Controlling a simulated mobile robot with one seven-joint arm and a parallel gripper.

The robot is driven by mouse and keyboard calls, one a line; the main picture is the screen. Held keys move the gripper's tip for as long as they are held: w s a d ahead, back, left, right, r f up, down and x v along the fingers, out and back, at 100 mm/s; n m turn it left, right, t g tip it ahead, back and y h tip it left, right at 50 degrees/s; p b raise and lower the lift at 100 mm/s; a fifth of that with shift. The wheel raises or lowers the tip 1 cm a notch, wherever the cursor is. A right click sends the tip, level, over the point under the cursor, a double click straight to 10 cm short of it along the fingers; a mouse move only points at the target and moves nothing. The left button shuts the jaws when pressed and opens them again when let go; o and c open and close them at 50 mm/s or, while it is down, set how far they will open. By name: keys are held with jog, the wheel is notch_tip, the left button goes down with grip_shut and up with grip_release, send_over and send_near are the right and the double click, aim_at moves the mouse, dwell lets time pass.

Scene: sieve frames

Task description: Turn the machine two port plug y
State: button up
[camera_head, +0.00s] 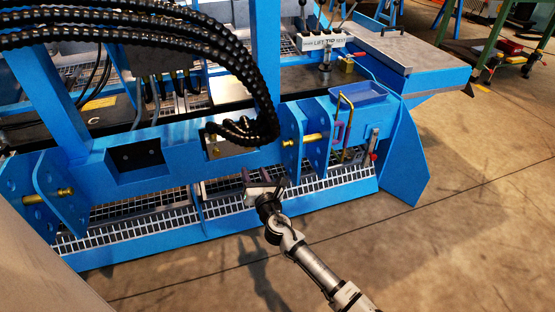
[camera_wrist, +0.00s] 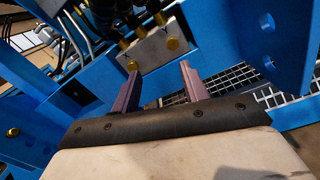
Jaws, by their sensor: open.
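A metal port plate (camera_wrist: 152,50) is set in the blue machine frame in the wrist view. Two round brass plugs show on it, an upper right one (camera_wrist: 173,43) and a lower left one (camera_wrist: 132,65). The plate also shows in the head view (camera_head: 213,147), partly behind black hoses. My gripper (camera_wrist: 158,70) is open with nothing between its two purple-grey fingers. Its left fingertip appears just below the lower left plug in the picture; contact cannot be told. In the head view my gripper (camera_head: 264,178) is in front of the blue crossbeam, below the hoses.
The blue machine frame (camera_head: 85,146) fills the left and centre. Thick black hoses (camera_head: 150,37) arch down to the plate. Blue brackets with brass pins (camera_head: 313,137) stand to the right, beside a yellow handle (camera_head: 344,115). Metal grating (camera_head: 130,227) lies below. Open floor (camera_head: 480,205) is at right.

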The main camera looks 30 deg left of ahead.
aim_at(248, 148)
jog(key=shift+h, duration=0.3)
jog(key=b+x, duration=0.1)
jog(key=x, duration=0.3)
jog(key=w+f+b+x, duration=0.1)
jog(key=x, duration=0.3)
jog(key=d+b+x, duration=0.1)
jog(key=b+x, duration=0.1)
jog(key=x, duration=0.2)
jog(key=shift+w+f, duration=0.2)
jog(key=shift+f, duration=0.05)
jog(key=shift+w+a+r, duration=0.15)
jog(key=shift+w+a, duration=0.25)
jog(key=shift+a, duration=0.05)
grip_shut()
